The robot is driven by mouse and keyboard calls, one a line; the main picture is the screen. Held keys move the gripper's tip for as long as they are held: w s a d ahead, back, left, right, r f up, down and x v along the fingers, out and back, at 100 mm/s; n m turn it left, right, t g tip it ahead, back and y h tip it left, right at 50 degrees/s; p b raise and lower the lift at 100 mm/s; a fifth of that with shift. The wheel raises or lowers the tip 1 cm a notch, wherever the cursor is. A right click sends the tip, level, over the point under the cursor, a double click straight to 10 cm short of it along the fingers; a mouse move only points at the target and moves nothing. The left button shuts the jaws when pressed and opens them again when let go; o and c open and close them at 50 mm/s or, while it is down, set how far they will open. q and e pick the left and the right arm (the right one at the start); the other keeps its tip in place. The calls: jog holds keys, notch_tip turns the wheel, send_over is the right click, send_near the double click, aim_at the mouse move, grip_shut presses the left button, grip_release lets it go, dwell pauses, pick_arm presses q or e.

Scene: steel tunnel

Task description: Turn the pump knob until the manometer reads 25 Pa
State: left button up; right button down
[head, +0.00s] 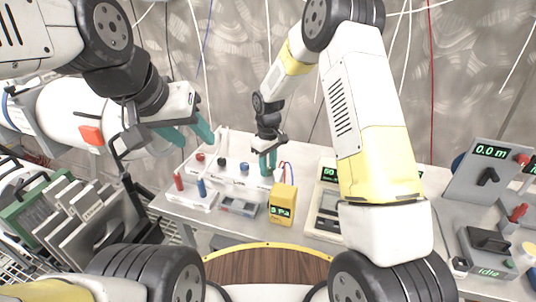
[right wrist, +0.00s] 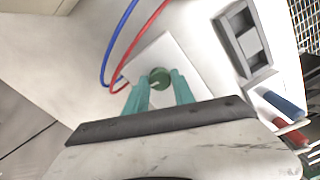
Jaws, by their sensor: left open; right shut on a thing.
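The yellow manometer (head: 283,205) stands on the bench in the head view, and its display reads 5 Pa. Red and blue hoses rise from it. My right gripper (head: 268,164) reaches down behind and left of it. The fingers hide the knob's sides. My left gripper (head: 193,130) is open and empty, raised above the left part of the bench.
A white strip with coloured knobs (head: 221,162) lies behind, left of the manometer. Several instruments, including a 0.0 m display unit (head: 490,165), crowd the right.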

jog(key=m, duration=0.6)
jog(key=shift+m, duration=0.4)
dwell(0.4)
jog(key=c, duration=1.1)
grip_release()
jog(key=shift+o, duration=0.2)
jog(key=shift+r, duration=3.9)
